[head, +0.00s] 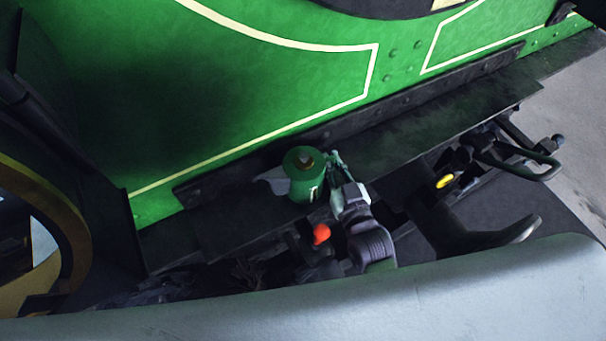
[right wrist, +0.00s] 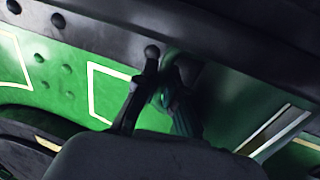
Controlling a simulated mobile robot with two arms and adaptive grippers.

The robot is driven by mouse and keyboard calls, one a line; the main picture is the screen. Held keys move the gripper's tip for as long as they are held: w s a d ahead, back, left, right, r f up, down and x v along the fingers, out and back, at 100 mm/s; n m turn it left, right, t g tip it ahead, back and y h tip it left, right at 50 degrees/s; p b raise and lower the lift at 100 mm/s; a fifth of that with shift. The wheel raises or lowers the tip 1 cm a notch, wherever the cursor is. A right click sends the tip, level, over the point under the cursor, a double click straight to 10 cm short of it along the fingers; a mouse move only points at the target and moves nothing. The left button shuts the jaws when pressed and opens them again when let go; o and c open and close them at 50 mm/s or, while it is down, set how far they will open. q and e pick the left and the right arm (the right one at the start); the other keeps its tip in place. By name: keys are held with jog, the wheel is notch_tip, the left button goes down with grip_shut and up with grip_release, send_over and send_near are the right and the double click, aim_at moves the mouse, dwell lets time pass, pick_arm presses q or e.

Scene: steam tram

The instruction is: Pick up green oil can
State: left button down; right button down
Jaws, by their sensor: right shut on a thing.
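I cannot tell whether the can touches the board. In the right wrist view the fingers (right wrist: 157,85) close around a dark green part, and the rest of the can is hidden. My left gripper is not in view.
The dark running board (head: 430,135) is clear to the right of the can. The green tank wall (head: 230,90) with cream lining rises behind. A red knob (head: 321,234) and a yellow-marked part (head: 445,181) are close to my arm. A curved wheel rim (head: 72,235) stands at left.

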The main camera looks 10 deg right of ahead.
jog(key=shift+r, duration=0.1)
jog(key=shift+r, duration=0.4)
jog(key=r, duration=0.3)
jog(key=shift+s+d+r+b, duration=0.2)
jog(key=shift+d+r+b, duration=0.15)
jog(key=shift+d, duration=0.05)
jog(key=s+d+r+b, duration=0.1)
jog(key=s+d+r, duration=0.4)
jog(key=d, duration=0.4)
jog(key=shift+s+d+r, duration=0.15)
jog(key=shift+r, duration=0.6)
